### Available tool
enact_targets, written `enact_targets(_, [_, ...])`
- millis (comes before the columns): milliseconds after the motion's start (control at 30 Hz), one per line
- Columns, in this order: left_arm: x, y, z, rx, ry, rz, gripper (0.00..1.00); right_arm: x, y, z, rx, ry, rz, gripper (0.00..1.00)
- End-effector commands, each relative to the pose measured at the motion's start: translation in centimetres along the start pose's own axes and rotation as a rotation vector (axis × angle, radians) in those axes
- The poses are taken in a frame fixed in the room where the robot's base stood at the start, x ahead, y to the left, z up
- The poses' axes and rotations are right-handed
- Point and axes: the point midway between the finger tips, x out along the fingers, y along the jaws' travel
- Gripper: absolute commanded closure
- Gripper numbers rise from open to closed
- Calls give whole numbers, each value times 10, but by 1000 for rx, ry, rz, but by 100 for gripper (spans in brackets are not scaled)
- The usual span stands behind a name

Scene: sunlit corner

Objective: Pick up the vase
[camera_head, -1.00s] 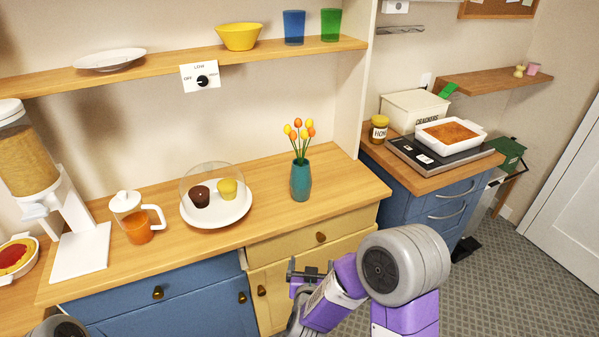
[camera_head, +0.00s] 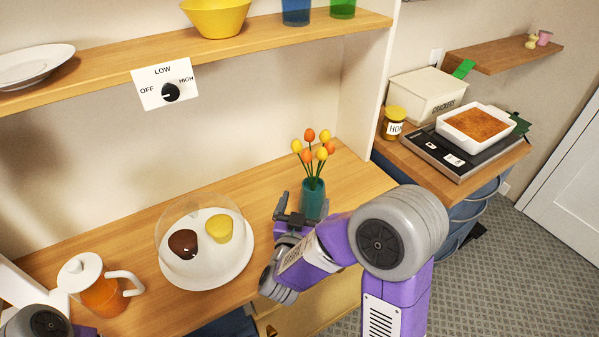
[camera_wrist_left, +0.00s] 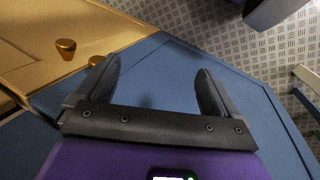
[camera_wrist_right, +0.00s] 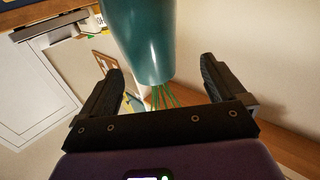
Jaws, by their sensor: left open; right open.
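The teal vase (camera_head: 313,199) stands upright on the wooden counter with orange and yellow tulips in it. My right gripper (camera_head: 292,207) is just in front of and to the left of it, partly overlapping its lower part in the head view. In the right wrist view the vase (camera_wrist_right: 143,38) appears large and upside down, beyond and roughly between the open fingers (camera_wrist_right: 162,84). I cannot tell whether they touch it. My left gripper (camera_wrist_left: 155,88) is open and empty, facing the blue cabinet front; its fingers are not clear in the head view.
An orange-filled jug (camera_head: 103,293) is further left. A shelf (camera_head: 210,43) runs above the counter. A baking dish (camera_head: 476,129) stands on a warmer at right.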

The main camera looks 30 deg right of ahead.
Motion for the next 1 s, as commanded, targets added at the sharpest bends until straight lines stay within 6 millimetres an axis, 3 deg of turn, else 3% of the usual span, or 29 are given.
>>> enact_targets(600, [11, -5, 0, -1, -1, 0, 5, 71, 9, -4, 1, 0, 2, 3])
enact_targets(867, [11, -4, 0, -1, -1, 0, 5, 76, 9, -5, 0, 0, 0, 3])
enact_targets(1000, [11, -4, 0, 0, -1, 0, 5, 75, 8, -5, 0, 0, 0, 20])
